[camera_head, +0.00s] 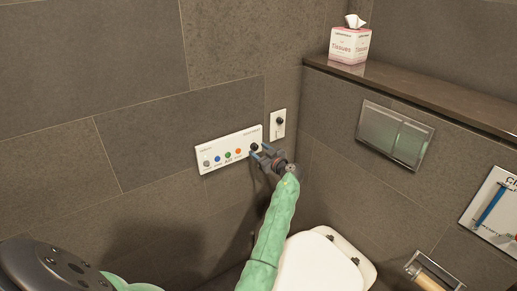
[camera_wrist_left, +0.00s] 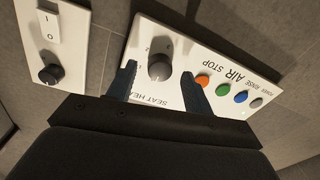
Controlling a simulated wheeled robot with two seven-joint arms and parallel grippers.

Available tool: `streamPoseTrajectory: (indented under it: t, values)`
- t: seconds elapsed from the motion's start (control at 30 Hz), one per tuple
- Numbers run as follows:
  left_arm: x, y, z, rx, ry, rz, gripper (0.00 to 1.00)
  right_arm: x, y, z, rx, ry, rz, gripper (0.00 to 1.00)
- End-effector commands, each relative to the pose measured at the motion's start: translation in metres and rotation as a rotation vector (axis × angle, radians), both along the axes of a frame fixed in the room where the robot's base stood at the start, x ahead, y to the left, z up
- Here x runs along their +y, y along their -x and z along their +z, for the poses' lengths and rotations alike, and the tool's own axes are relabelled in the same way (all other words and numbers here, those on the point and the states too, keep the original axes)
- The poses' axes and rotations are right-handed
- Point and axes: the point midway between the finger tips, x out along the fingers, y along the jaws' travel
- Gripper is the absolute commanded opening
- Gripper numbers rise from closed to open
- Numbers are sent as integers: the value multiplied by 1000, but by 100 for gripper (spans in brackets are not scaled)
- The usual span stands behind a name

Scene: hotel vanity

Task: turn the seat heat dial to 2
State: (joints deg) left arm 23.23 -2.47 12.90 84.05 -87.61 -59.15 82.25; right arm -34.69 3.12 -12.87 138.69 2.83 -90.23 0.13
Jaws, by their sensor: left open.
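The seat heat dial (camera_wrist_left: 159,67) is a dark round knob on a white control panel (camera_wrist_left: 150,31) fixed to the wall. In the head view the dial (camera_head: 254,147) sits at the panel's right end. My left gripper (camera_wrist_left: 160,73) is open, with one finger on each side of the dial. A small gap shows between each finger and the knob. In the head view the left gripper (camera_head: 261,152) is at the panel's right end. Small marks by the dial and its pointer are too small to read surely. The "SEAT HEAT" label is partly hidden by the gripper. My right gripper is not in view.
Several coloured buttons (camera_head: 228,155) line the panel left of the dial. A separate white plate with a dark knob (camera_head: 279,121) is close on the right. A toilet (camera_head: 318,265), flush plate (camera_head: 395,134), ledge (camera_head: 430,92) and tissue box (camera_head: 350,45) are to the right.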

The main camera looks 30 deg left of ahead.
Motion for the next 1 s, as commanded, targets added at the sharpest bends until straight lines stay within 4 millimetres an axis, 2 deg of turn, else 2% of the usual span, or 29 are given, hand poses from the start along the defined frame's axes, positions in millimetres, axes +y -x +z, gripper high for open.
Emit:
streamPoseTrajectory:
  t: [0.17,0.43,0.67,1.0]
  values:
    - [9,-4,0,0,0,-1,51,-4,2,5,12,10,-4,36]
    - [10,-4,0,0,0,0,51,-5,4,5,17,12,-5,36]
    - [10,-4,0,0,0,0,7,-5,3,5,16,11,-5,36]
    - [10,-3,-2,39,-16,-1,7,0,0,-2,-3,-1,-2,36]
